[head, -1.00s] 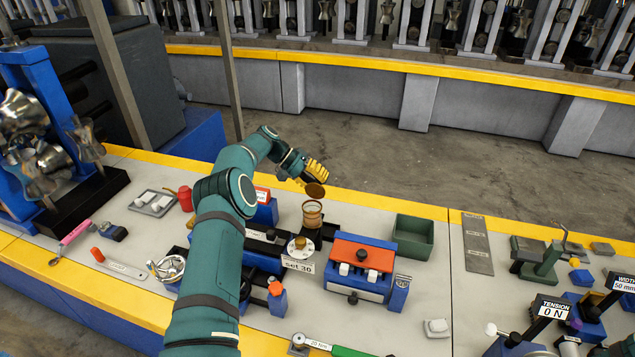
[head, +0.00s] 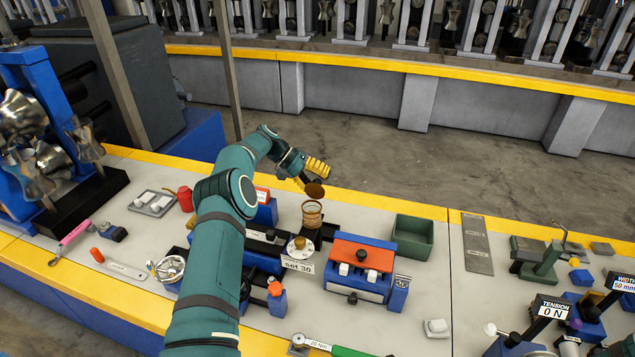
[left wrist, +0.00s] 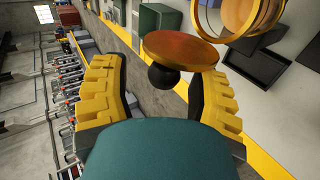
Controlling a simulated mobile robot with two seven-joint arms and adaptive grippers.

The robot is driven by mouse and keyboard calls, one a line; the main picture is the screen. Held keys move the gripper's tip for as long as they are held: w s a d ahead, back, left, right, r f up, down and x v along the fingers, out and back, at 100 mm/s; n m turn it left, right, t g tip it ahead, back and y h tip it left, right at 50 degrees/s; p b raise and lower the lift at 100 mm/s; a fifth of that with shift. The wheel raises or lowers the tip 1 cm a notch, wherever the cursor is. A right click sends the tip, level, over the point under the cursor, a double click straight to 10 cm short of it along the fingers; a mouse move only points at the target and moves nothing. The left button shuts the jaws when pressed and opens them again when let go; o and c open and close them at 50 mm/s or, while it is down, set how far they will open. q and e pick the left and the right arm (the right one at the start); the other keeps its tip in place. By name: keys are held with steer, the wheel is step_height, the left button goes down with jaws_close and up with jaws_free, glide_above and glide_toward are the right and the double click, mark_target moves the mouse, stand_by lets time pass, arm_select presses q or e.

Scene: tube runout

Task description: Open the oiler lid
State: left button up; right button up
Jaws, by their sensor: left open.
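The oiler (head: 312,213) is a clear amber cup with a brass rim, standing on the bench's far side. Its brown round lid (head: 315,190) stands up tilted at the cup's far side, clear of the mouth. My left gripper (head: 311,178) is open just behind the lid. In the left wrist view the lid (left wrist: 180,47) shows its black knob (left wrist: 170,79) between the spread yellow fingers (left wrist: 160,92), with gaps on both sides. The oiler cup (left wrist: 240,18) is at top right there, its mouth uncovered. My right gripper is not in view.
A green bin (head: 413,237) and a blue block with a red top (head: 362,256) stand right of the oiler. A round dial (head: 300,247) with a "set 30" label is in front. A red bottle (head: 186,199) is at left. Floor lies beyond the yellow edge.

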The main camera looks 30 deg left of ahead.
arm_select(q)
step_height(320, 180, up, 10)
steer(key=shift+f, duration=0.15)
stand_by(0.6)
